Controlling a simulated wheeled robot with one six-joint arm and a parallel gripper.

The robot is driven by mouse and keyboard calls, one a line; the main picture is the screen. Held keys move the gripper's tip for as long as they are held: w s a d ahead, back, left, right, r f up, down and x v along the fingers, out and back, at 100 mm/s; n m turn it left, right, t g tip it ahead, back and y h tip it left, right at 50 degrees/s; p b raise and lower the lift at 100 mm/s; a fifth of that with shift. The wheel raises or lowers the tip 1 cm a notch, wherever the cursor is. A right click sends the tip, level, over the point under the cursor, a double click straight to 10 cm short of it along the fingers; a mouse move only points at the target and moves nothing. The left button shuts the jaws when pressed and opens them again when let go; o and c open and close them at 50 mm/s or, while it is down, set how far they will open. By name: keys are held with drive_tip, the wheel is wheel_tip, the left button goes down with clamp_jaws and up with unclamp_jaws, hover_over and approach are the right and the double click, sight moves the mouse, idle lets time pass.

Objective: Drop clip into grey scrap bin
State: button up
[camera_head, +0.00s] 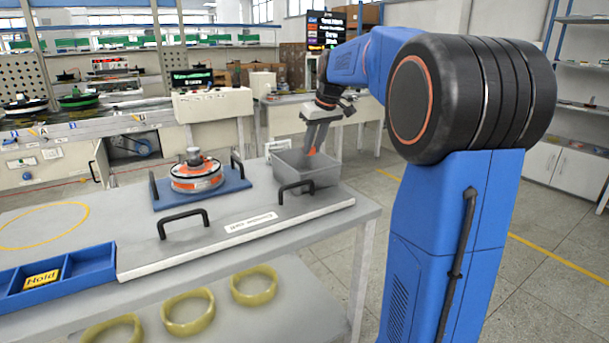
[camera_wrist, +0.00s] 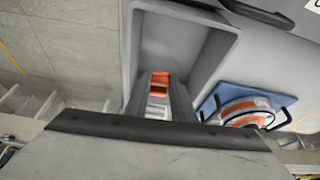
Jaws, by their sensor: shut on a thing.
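The grey scrap bin (camera_head: 318,176) is an open box at the right end of the workbench. In the wrist view the bin (camera_wrist: 226,52) lies below and beyond my fingers. My gripper (camera_head: 313,146) points down over the bin's opening. It is shut on a small orange piece, which I take to be the clip (camera_wrist: 160,79); a pale part shows closer to the palm between the fingers. The clip's full shape is hidden by the fingers. I cannot tell its exact height above the bin floor.
A hub motor (camera_head: 195,176) with an orange ring sits on a blue plate (camera_head: 230,186) left of the bin. Black handles (camera_head: 184,222) stand up from the bench tray. A blue divided tray (camera_head: 82,262) marked Hold is at the front left.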

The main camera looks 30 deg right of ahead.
drive_tip(key=shift+f, duration=0.6)
drive_tip(key=o, duration=1.1)
drive_tip(key=shift+c, duration=0.2)
drive_tip(key=v, duration=1.7)
drive_tip(key=shift+r, duration=0.15)
drive_tip(key=shift+s, duration=0.15)
drive_tip(key=s+a+f, duration=0.6)
drive_tip(key=s+f, duration=0.4)
drive_tip(key=s+a+f, duration=0.7)
drive_tip(key=s+f, duration=0.4)
drive_tip(key=s+a+f+m, duration=0.1)
drive_tip(key=s+a+f, duration=0.5)
drive_tip(key=s+f, duration=0.4)
drive_tip(key=shift+s+f, duration=0.15)
drive_tip(key=shift+f, duration=0.6)
